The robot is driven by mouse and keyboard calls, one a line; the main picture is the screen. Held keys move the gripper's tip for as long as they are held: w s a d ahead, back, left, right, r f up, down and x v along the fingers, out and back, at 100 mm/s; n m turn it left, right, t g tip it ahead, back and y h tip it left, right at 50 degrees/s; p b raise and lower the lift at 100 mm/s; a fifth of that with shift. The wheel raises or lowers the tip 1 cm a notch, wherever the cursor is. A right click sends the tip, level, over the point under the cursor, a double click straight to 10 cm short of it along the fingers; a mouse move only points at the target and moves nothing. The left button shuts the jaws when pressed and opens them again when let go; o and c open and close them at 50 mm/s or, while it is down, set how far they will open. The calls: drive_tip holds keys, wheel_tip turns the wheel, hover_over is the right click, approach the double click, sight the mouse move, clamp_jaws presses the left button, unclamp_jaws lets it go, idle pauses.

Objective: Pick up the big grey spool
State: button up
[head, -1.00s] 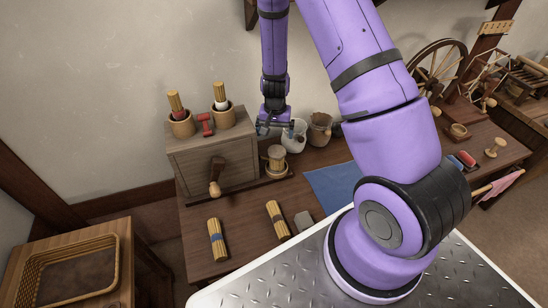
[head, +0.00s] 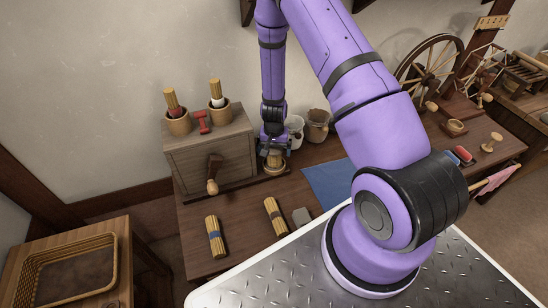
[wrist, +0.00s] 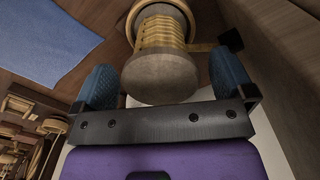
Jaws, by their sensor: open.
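The spool (wrist: 162,77) stands upright between my fingers in the wrist view, with a round grey-brown end disc nearest me, yellowish winding below it and a pale wider ring beyond. In the head view the spool (head: 274,167) is at the right end of the wooden drawer box, partly hidden by my gripper. My gripper (head: 275,148) points down over it. In the wrist view my gripper (wrist: 164,84) is open, its blue finger pads on either side of the disc with a gap at each side.
The wooden box (head: 212,155) stands close to the left of my gripper. A white pot (head: 294,128) and a brown pot (head: 317,125) stand close behind and to the right. A blue cloth (head: 326,183) lies to the right. Straw bundles (head: 215,236) lie in front.

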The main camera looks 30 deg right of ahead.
drive_tip(key=shift+f, duration=0.1)
drive_tip(key=c, duration=1)
